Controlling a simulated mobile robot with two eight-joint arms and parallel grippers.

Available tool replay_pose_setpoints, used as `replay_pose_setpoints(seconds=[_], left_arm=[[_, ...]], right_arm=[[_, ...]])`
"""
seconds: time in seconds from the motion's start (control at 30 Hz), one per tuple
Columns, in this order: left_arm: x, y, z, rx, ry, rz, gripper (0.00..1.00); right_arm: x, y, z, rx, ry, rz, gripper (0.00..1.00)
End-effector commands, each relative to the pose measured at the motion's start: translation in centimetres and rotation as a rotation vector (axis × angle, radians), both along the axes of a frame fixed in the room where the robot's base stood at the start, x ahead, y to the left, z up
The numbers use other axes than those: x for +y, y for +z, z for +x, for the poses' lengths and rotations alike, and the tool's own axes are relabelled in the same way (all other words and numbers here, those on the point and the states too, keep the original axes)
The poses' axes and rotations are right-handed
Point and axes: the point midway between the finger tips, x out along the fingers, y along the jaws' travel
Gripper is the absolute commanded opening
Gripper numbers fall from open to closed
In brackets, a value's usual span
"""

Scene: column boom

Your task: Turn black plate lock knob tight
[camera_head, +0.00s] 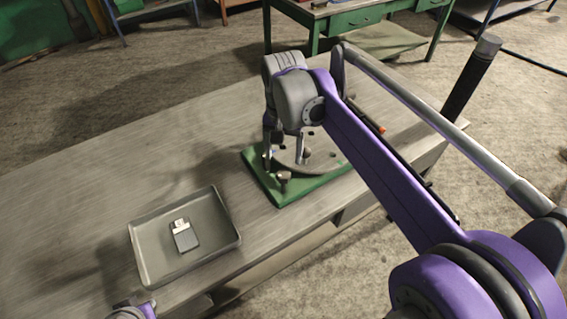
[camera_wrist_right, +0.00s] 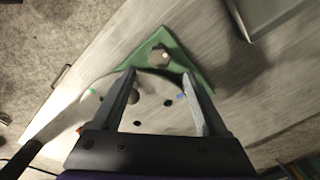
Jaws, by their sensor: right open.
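The black knob (camera_head: 284,177) stands at the near corner of a green base (camera_head: 313,190). In the right wrist view the dark, lobed knob (camera_wrist_right: 159,56) shows from above on the green corner. A round grey plate (camera_head: 325,160) with several dark holes lies on the base. My right gripper (camera_head: 284,158) is over the base, fingers pointing down. In the wrist view its two fingers (camera_wrist_right: 160,76) are spread and empty, and the knob shows just beyond the gap between their tips. Whether they touch it I cannot tell.
A grey tray (camera_head: 137,243) on the workbench (camera_head: 75,190) holds a small dark device (camera_head: 185,235). A pale bar with a black grip (camera_wrist_right: 22,158) reaches out beside the plate. The bench left of the base is mostly clear. A green table (camera_head: 345,22) stands behind.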

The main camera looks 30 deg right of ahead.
Motion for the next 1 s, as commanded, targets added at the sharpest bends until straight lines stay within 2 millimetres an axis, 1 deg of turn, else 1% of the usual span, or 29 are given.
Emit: replay_pose_setpoints(seconds=[0.03,0.13,0.2,0.33,0.83,0.93,1.0], left_arm=[[0.0,0.1,0.0,-0.001,0.000,0.000,0.00],[0.0,0.2,0.1,-0.001,0.000,0.000,0.00],[0.0,0.3,0.1,-0.002,0.000,0.000,0.00],[0.0,0.3,0.1,-0.002,0.000,0.000,0.00],[0.0,0.3,0.1,-0.002,0.000,0.000,0.00],[0.0,0.3,0.1,-0.002,0.000,0.000,0.00],[0.0,0.3,0.1,-0.002,0.000,0.000,0.00]], right_arm=[[0.0,1.0,0.0,0.000,0.000,0.000,0.77],[0.0,2.3,0.0,0.000,0.000,0.000,0.77],[0.0,2.8,0.0,0.000,0.000,0.000,0.77],[0.0,3.3,0.0,0.000,0.000,0.000,0.77],[0.1,3.1,-0.2,-0.004,0.006,0.000,0.77],[0.5,2.5,-1.1,-0.032,0.049,-0.004,0.77],[1.2,1.5,-2.4,-0.071,0.110,-0.012,0.77]])
